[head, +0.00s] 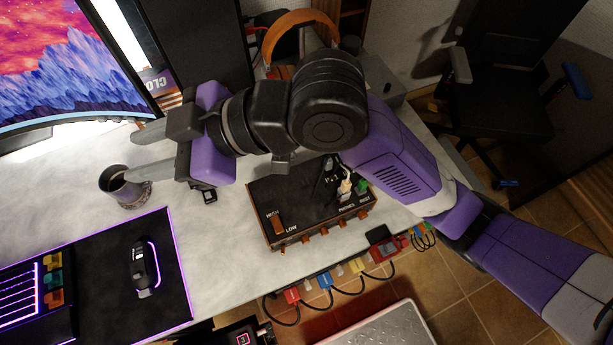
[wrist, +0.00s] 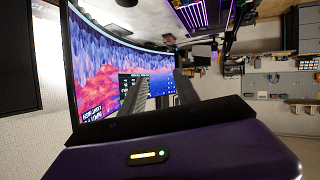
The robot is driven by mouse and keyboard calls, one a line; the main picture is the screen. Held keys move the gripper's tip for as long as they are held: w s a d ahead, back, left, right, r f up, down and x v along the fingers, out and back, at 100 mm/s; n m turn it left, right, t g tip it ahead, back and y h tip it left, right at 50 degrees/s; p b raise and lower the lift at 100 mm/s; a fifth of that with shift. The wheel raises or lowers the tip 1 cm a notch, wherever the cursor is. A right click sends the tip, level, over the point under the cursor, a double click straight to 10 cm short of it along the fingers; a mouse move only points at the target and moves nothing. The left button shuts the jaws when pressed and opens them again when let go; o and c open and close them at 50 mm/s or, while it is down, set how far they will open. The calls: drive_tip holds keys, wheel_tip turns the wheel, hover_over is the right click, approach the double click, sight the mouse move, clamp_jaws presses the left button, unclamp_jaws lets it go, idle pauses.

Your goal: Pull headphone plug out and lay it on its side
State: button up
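A black control box (head: 292,211) with wooden edges sits on the desk, below and right of my gripper in the head view. A pale, upright plug (head: 345,188) stands at its right end near a small "PHONES" label, and looks like the headphone plug. A green piece (head: 362,187) and a dark upright part stand close by. My gripper (head: 135,154) is open and empty, its two grey fingers spread apart and pointing left, away from the box. In the wrist view the fingers (wrist: 158,90) show against the monitor; the plug is not visible there.
A mug (head: 127,190) stands close below the lower finger. The curved monitor (head: 75,65) is at upper left, and orange headphones (head: 298,25) are behind my arm. A mouse (head: 143,267) lies on a dark mat. Several cables hang along the desk's front edge.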

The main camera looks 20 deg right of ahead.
drive_tip(key=s+d+f+n+g+h, duration=0.25)
drive_tip(key=d+f+h, duration=0.35)
drive_tip(key=d+f, duration=0.3)
drive_tip(key=g+h+p, duration=0.2)
drive_tip(key=g+h, duration=0.1)
drive_tip(key=h, duration=0.3)
hover_over(347, 182)
wheel_tip(347, 182, down, 4)
drive_tip(key=shift+d+f, duration=0.1)
drive_tip(key=shift+f, duration=0.05)
drive_tip(key=shift+b, duration=0.3)
wheel_tip(347, 182, down, 9)
drive_tip(key=b, duration=0.7)
drive_tip(key=shift+p, duration=0.35)
